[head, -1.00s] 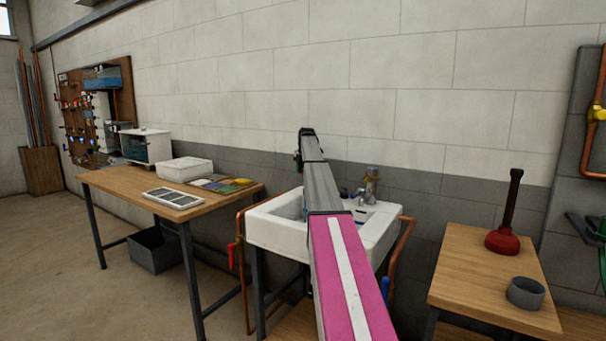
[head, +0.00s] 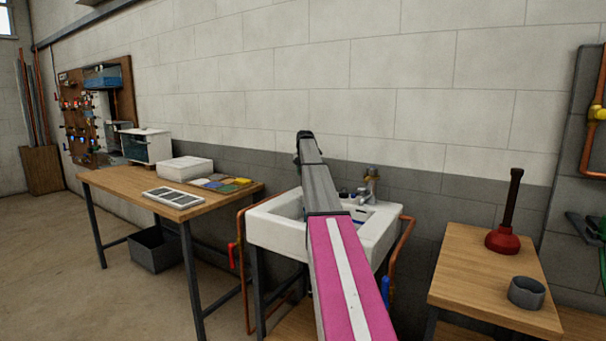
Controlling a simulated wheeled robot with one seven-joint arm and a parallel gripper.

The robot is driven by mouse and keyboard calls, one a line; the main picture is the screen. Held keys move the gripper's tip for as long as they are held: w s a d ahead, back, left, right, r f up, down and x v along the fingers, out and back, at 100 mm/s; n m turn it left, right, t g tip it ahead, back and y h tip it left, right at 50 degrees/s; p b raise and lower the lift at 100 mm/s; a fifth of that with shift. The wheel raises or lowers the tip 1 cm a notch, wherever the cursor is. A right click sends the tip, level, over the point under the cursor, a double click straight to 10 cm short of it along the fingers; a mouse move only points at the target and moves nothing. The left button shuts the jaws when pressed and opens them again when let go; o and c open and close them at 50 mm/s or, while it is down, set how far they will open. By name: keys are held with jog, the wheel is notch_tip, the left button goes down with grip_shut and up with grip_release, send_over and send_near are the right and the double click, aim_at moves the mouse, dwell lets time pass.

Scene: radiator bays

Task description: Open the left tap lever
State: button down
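A white sink (head: 376,238) stands against the wall, with a brass and chrome tap (head: 371,180) at its back right. Small dark and blue parts (head: 359,193) sit beside the tap's base; I cannot tell whether one is a lever. A red lever (head: 232,256) hangs on the copper pipe (head: 241,229) at the sink's left. A blue lever (head: 385,290) is on the pipe at the right, beside my arm. My pink and grey arm reaches over the sink and covers its middle. My gripper is hidden behind the arm's far end, so its fingers do not show.
A wooden table (head: 118,183) at left holds a white box (head: 185,169), a vent panel (head: 173,197) and coloured pads (head: 222,184). A wooden table (head: 470,285) at right holds a red plunger (head: 502,241) and a grey ring (head: 526,292).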

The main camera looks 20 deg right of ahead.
jog(key=c, duration=1.2)
grip_release()
jog(key=shift+c, duration=0.2)
notch_tip(320, 180, up, 11)
jog(key=s, duration=0.1)
jog(key=shift+s+f, duration=0.2)
jog(key=shift+s, duration=0.15)
jog(key=shift+s, duration=0.1)
